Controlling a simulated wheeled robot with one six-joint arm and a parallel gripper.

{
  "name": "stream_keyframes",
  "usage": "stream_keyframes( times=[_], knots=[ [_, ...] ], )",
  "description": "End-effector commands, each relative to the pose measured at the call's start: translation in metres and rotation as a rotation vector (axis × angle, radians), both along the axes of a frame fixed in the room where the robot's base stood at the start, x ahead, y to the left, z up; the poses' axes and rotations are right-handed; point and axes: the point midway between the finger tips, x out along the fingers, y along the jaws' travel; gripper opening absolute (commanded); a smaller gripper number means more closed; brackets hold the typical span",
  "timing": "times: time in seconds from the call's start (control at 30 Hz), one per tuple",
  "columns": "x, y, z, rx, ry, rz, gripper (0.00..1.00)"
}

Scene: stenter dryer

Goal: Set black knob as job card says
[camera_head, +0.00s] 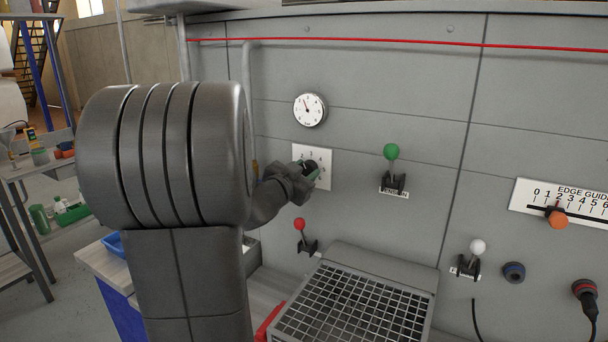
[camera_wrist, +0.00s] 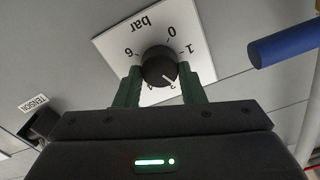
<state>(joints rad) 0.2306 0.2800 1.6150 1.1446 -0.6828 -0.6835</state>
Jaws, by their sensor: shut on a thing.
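The black knob (camera_wrist: 159,66) sits on a white dial plate (camera_wrist: 110,40) marked "bar", with numbers around the knob that appear upside down in the wrist view. A white pointer mark on the knob points down and slightly right in that view, towards a partly hidden number that I cannot read surely. My gripper (camera_wrist: 159,74) is shut on the knob, with one green finger on each side. In the head view the plate (camera_head: 325,155) is on the grey panel and my gripper (camera_head: 309,172) covers much of the knob. I see no job card.
A round gauge (camera_head: 310,110) is above the plate. A green-tipped lever (camera_head: 391,152) is to the right and a red-tipped lever (camera_head: 300,226) below. A mesh-topped box (camera_head: 350,305) juts out below. A blue cylinder (camera_wrist: 285,44) is close by in the wrist view.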

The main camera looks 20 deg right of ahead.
Motion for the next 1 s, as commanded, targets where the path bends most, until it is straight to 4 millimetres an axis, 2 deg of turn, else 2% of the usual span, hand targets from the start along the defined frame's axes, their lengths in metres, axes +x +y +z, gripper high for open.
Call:
stream_keyframes(
  times=[1.0],
  knots=[
    [-0.0022, -0.0019, -0.0051, 0.630, -0.707, 0.000, 0.13]
  ],
)
